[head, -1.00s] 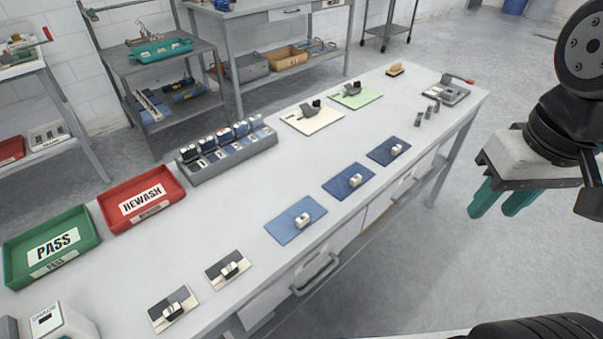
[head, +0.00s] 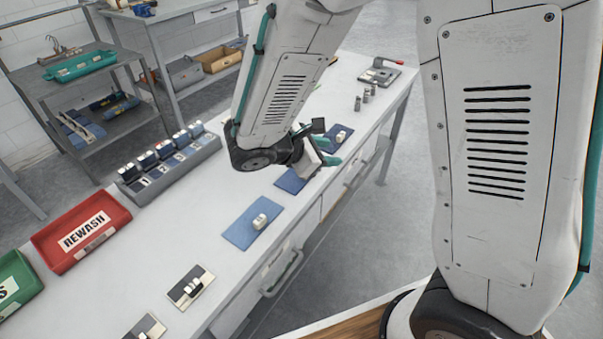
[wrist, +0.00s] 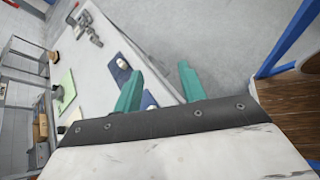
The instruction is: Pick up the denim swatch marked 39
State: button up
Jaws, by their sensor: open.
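Three blue denim swatches lie in a row along the table's front edge, each bearing a small pale piece. The nearest is lighter blue (head: 236,238); the middle one (head: 287,183) is partly behind my arm; the far one is dark blue (head: 345,131). No number is legible on them, so I cannot tell which is 39. My gripper (wrist: 160,69) is open and empty, its two teal fingers spread. In the head view it is above the table near the middle and far swatches. The wrist view shows a dark swatch (wrist: 124,77) left of the fingers and another between them, partly hidden.
A red REWASH tray (head: 80,232) and part of a green tray (head: 14,285) stand at the left. A grey rack (head: 170,165) holds several swatch pieces. Two dark-and-cream cards (head: 190,287) lie in front. Small metal pieces and a red-handled device (head: 378,73) stand at the far end.

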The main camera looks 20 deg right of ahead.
aim_at(291, 191)
jog(key=w+a+f+n+t, duration=0.1)
jog(key=a+f+n, duration=0.1)
jog(key=f, duration=0.1)
jog(key=w+a+f+n+t, duration=0.2)
jog(key=a+f+n, duration=0.1)
jog(key=w+a+f+n+t, duration=0.1)
jog(key=a+f+n, duration=0.1)
jog(key=f, duration=0.1)
jog(key=shift+w+a+t+y, duration=0.2)
jog(key=shift+a+t+y, duration=0.1)
jog(key=shift+w+d+f+n, duration=0.2)
jog(key=shift+f+n, duration=0.1)
jog(key=x, duration=0.7)
jog(key=shift+s+f, duration=0.2)
jog(key=shift+s, duration=0.1)
grip_shut()
